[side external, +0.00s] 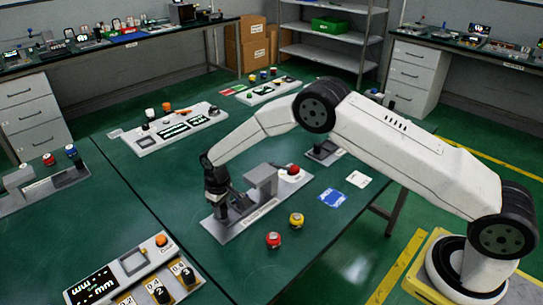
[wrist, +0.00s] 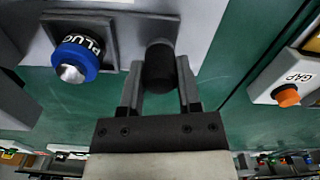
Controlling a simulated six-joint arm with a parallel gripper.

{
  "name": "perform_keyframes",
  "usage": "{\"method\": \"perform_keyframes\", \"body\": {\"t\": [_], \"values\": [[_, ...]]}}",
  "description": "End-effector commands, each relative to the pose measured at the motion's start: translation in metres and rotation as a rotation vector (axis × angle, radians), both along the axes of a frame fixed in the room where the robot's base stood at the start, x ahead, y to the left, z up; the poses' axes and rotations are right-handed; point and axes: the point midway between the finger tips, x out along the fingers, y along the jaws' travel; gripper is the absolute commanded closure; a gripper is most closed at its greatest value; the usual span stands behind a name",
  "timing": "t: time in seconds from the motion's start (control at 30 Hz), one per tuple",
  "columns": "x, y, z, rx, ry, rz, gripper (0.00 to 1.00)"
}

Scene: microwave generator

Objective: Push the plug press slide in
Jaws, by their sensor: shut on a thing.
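The plug press (side external: 262,180) is a grey block on a pale base plate on the green table, in the middle of the side view. My gripper (side external: 220,208) points down at the left end of this plate. In the wrist view my gripper (wrist: 159,75) has its two fingers on either side of a black cylindrical knob (wrist: 160,62) and is shut on it. A blue round part marked PLUG (wrist: 78,58), with a silver conical tip, sits left of the knob against a grey plate. The slide under the knob is mostly hidden by the gripper.
Red (side external: 273,240) and yellow (side external: 296,220) round pieces lie in front. A GAP box with an orange button (wrist: 287,95) is at right in the wrist view. A display panel (side external: 130,272) stands front left.

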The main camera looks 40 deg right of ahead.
Motion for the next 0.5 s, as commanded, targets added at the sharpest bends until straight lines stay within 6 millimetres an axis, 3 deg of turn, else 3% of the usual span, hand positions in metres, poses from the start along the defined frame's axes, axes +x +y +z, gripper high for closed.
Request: {"method": "perform_keyframes", "body": {"t": [0.03,0.2,0.5], "values": [[0.001,-0.015,0.001,-0.001,-0.001,-0.006,1.00],[0.001,-0.048,0.001,-0.001,-0.002,-0.005,1.00],[0.001,-0.063,0.001,-0.002,-0.002,-0.001,1.00]]}}
